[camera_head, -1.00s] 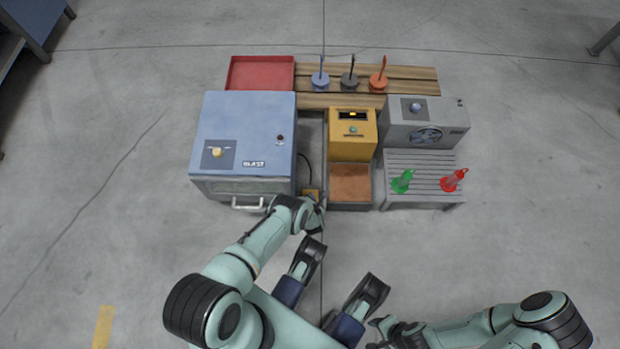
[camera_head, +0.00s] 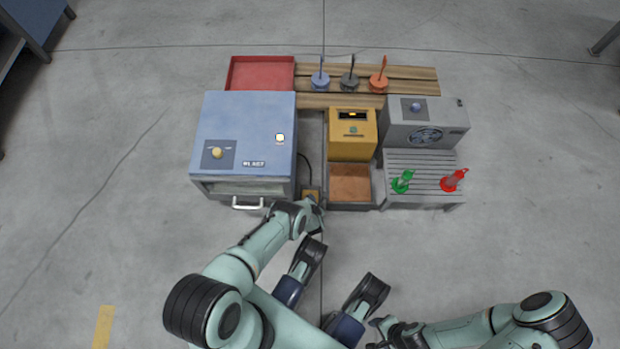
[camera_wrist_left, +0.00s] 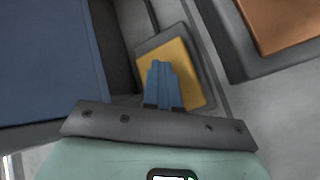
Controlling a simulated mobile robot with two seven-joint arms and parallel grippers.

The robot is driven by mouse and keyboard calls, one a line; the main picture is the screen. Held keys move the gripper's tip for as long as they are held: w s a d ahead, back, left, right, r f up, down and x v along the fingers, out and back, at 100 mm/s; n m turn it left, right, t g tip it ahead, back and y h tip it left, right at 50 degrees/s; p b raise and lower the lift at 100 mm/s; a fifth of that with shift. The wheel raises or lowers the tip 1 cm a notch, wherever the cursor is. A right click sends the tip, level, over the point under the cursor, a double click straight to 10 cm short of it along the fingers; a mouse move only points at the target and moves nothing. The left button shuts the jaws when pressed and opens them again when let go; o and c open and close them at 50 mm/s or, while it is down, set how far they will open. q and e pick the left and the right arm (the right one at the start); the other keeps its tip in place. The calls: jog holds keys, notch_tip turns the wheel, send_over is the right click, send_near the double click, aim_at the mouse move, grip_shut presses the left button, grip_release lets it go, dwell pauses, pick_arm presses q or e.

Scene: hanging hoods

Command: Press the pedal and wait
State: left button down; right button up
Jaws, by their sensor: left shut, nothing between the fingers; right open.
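The yellow pedal (camera_head: 310,194) lies on the floor between the blue blast cabinet (camera_head: 245,125) and the yellow machine. A dark cable runs up from it. In the left wrist view the pedal (camera_wrist_left: 186,72) is a yellow plate in a dark frame. My left gripper (camera_wrist_left: 160,66) is shut and empty, with its blue fingertips over the pedal; they appear to touch it. A small round light (camera_head: 280,138) on the cabinet glows white. The cabinet has a yellow knob (camera_head: 217,153). My right gripper (camera_head: 378,326) is low in the head view, away from the machines, and open.
A yellow machine (camera_head: 352,140) with a brown-floored bin (camera_head: 350,185) stands right of the pedal. A grey fan unit (camera_head: 427,122) and slatted bench (camera_head: 425,165) hold green (camera_head: 402,183) and red (camera_head: 452,182) pieces. A red tray (camera_head: 260,72) lies behind. The front floor is clear.

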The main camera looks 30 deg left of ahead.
pick_arm(q)
jog(key=shift+s, duration=0.1)
dwell(0.4)
jog(key=shift+r+p, duration=0.75)
jog(key=shift+p, duration=0.3)
jog(key=shift+r, duration=0.35)
jog(key=shift+p, duration=0.3)
notch_tip(320, 180, up, 5)
jog(key=p, duration=0.4)
jog(key=shift+r, duration=0.15)
